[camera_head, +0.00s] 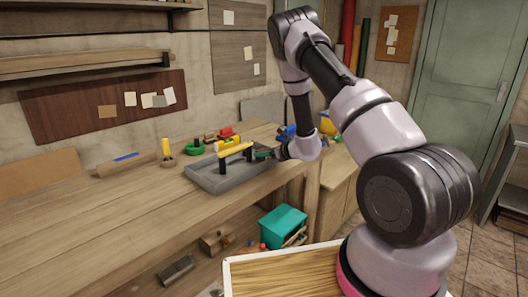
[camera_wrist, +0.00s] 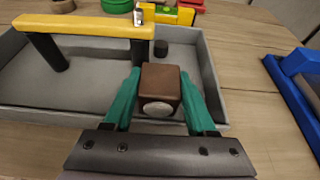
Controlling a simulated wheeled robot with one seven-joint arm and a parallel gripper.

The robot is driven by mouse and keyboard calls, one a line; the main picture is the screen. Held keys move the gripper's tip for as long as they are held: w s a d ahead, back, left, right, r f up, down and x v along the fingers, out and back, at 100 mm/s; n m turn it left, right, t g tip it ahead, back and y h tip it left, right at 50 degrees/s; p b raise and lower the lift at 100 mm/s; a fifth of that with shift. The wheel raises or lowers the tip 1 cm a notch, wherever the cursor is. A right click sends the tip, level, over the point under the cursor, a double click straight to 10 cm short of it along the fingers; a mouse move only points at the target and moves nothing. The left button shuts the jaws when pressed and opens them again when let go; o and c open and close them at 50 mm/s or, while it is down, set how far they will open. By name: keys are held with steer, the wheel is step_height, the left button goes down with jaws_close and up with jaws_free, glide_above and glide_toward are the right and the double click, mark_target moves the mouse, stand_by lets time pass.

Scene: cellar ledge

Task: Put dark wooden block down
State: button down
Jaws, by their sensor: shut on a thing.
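The dark wooden block (camera_wrist: 160,86) is brown with a pale round face towards the camera in the wrist view. My gripper (camera_wrist: 160,92) has green fingers on both sides of the block and is shut on it. It holds the block at the near right part of a grey tray (camera_wrist: 208,75); I cannot tell whether the block touches the tray. In the head view my gripper (camera_head: 266,154) is at the tray's right side (camera_head: 222,183), and the block is too small to make out there.
A yellow bar on black posts (camera_wrist: 85,25) stands in the tray, left of the block. A short black cylinder (camera_wrist: 161,48) is just behind the block. A blue object (camera_wrist: 295,85) lies right of the tray. The workbench (camera_head: 110,215) is largely clear at left.

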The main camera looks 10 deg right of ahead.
steer(key=shift+f, duration=0.6)
stand_by(0.3)
steer(key=shift+c, duration=0.6)
jaws_free()
